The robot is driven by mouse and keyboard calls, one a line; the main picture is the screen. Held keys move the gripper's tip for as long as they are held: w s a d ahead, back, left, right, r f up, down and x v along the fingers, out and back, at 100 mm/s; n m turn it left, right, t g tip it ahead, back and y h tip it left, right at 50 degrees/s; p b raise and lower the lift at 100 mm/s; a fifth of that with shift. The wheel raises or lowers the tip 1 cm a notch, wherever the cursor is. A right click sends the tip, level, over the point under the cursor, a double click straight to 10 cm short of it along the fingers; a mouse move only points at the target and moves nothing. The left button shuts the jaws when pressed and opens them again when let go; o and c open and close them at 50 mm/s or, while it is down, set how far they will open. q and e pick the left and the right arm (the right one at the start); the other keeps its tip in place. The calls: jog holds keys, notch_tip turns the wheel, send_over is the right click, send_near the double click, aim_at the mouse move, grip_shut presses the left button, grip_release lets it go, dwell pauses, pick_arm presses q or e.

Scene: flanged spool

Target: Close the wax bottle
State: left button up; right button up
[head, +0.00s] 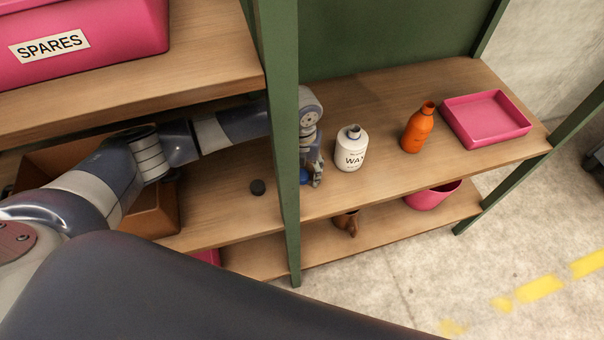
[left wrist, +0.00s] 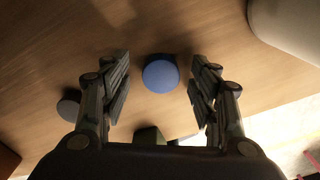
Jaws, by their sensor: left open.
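The white wax bottle (head: 351,152) stands upright on the middle shelf, its neck open with no cap on it. In the left wrist view its side (left wrist: 290,25) shows at the upper right. A blue round cap (left wrist: 160,76) lies on the shelf between the spread fingers of my left gripper (left wrist: 160,66), apart from both. In the head view the blue cap (head: 304,175) is mostly hidden by that gripper (head: 314,178), which is left of the bottle. A dark round cap (head: 258,187) lies left of the green post; it also shows in the left wrist view (left wrist: 69,106). My right gripper is not in view.
An orange bottle (head: 418,128) and a pink tray (head: 486,118) stand right of the wax bottle. The green post (head: 282,130) is close beside my left gripper. A brown box (head: 150,208) is at the left. A brown jug (head: 347,222) and pink bin (head: 432,196) are below.

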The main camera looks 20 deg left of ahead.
aim_at(302, 174)
pick_arm(q)
jog(key=shift+f, duration=0.1)
jog(key=c, duration=0.8)
jog(key=shift+o, duration=0.2)
notch_tip(302, 174, up, 10)
jog(key=b, duration=0.1)
dwell(0.3)
